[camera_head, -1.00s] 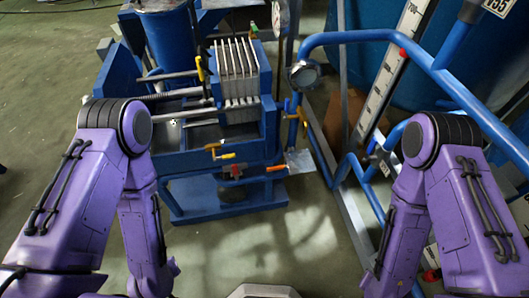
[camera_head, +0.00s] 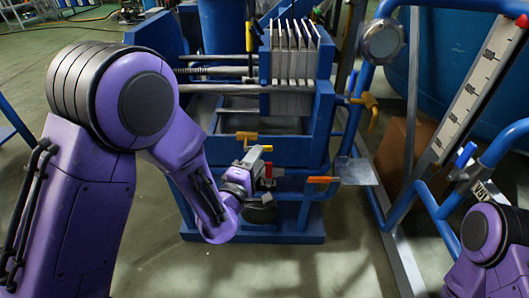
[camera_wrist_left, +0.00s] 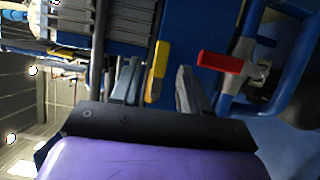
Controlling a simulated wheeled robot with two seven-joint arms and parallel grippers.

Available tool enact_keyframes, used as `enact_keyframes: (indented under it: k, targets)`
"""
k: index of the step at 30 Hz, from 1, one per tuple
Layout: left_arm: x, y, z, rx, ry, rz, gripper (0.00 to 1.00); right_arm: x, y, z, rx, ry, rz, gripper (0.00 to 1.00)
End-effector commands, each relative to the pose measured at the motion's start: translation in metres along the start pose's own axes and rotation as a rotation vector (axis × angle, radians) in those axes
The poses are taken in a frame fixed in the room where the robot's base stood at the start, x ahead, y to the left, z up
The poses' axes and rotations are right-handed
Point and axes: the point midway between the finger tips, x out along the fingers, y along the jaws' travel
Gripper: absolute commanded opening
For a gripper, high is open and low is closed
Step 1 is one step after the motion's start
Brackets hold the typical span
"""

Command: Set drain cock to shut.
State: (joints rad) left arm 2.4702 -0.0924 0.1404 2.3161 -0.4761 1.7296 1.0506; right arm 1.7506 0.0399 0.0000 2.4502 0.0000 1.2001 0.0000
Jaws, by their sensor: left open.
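Small valve handles sit on the front of the blue filter-press-like machine: a yellow handle (camera_head: 246,135), a red handle (camera_head: 268,170) below it and an orange handle (camera_head: 322,180) to the right. No label shows which one is the drain cock. My left gripper (camera_head: 256,161) is at the yellow and red handles and partly covers them. In the left wrist view its open fingers (camera_wrist_left: 158,82) stand on either side of the yellow handle (camera_wrist_left: 158,70), with no clear contact. The red handle (camera_wrist_left: 219,62) lies just outside the right finger. My right gripper is out of view.
White plates (camera_head: 294,55) stand in the machine above the valves. Blue pipe railing (camera_head: 400,215), a round gauge (camera_head: 383,41) and a yellow valve (camera_head: 370,102) are on the right. A metal plate (camera_head: 356,171) juts out beside the orange handle. Floor in front is clear.

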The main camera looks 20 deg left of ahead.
Motion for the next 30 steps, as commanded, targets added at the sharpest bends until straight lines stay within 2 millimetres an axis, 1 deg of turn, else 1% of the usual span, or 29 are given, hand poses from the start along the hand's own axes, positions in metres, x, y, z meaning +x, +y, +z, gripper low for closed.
enact_keyframes:
  k: [1,3,7,11,17,18,20,21,22,30]
  targets:
    - [0.012,-0.001,0.0,0.001,0.0,0.003,0.45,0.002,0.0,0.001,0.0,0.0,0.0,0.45]
    - [0.026,-0.001,0.0,0.001,0.001,0.002,0.45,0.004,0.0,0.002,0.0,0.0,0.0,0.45]
    - [0.046,-0.002,0.0,0.002,0.001,-0.001,0.45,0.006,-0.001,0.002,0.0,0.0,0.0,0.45]
    - [0.054,-0.001,0.0,0.002,0.0,-0.002,0.45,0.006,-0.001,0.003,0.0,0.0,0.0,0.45]
    - [0.055,-0.001,0.0,0.003,0.0,-0.003,0.45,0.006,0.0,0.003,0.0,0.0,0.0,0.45]
    - [0.055,-0.001,0.0,0.003,0.0,-0.003,0.41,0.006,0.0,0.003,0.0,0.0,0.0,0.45]
    - [0.054,-0.001,0.0,0.003,0.001,-0.003,0.22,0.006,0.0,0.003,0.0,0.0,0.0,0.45]
    - [0.054,-0.001,0.0,0.003,0.001,-0.003,0.09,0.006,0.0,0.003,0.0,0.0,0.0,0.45]
    - [0.054,-0.001,0.0,0.003,0.001,-0.003,0.0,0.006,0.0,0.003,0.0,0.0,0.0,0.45]
    - [0.055,-0.001,0.001,-0.006,-0.002,0.0,0.0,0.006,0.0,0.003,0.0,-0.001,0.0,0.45]
